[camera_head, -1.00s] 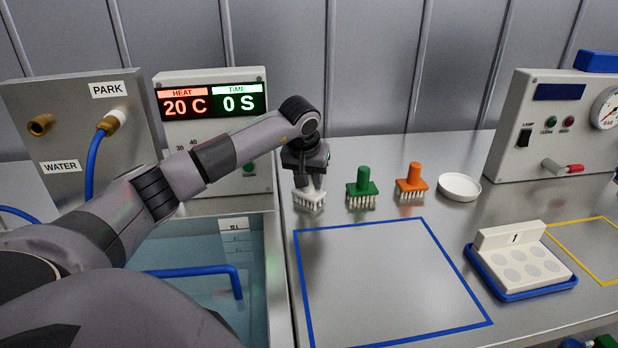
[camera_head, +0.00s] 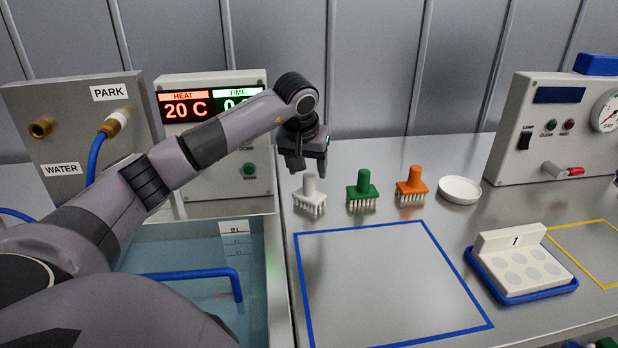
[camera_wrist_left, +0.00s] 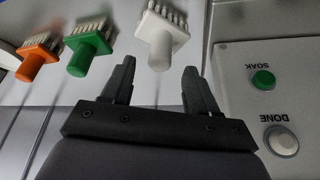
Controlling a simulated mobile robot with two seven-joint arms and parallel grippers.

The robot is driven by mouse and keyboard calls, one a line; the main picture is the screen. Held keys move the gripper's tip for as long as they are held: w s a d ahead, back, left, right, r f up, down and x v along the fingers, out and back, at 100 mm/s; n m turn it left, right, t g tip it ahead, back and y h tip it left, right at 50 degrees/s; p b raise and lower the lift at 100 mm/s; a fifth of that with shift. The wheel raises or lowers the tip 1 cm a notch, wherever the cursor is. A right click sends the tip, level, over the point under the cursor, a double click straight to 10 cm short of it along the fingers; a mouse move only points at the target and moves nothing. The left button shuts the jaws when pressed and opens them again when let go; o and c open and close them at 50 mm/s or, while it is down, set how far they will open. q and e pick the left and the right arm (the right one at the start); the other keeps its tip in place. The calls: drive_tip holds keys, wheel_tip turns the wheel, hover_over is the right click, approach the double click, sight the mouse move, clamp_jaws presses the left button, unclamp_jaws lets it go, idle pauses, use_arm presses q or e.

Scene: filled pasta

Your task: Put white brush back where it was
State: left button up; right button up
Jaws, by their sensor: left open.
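The white brush (camera_head: 310,195) stands upright on the metal counter, bristles down, at the left end of a row of brushes. It also shows in the left wrist view (camera_wrist_left: 160,35), beyond the fingertips. My left gripper (camera_head: 308,168) is open and empty, just above the white brush's handle and apart from it. In the left wrist view its two fingers (camera_wrist_left: 160,75) are spread with nothing between them. My right gripper is not in view.
A green brush (camera_head: 362,190) and an orange brush (camera_head: 411,185) stand to the right, then a white dish (camera_head: 460,189). A blue-outlined square (camera_head: 390,285) on the counter is empty. A water basin (camera_head: 278,290) lies left; a control box (camera_head: 215,185) stands behind.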

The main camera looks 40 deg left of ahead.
use_arm(q)
drive_tip(key=v, duration=0.6)
drive_tip(key=shift+r, duration=0.25)
drive_tip(key=shift+s+d, duration=0.15)
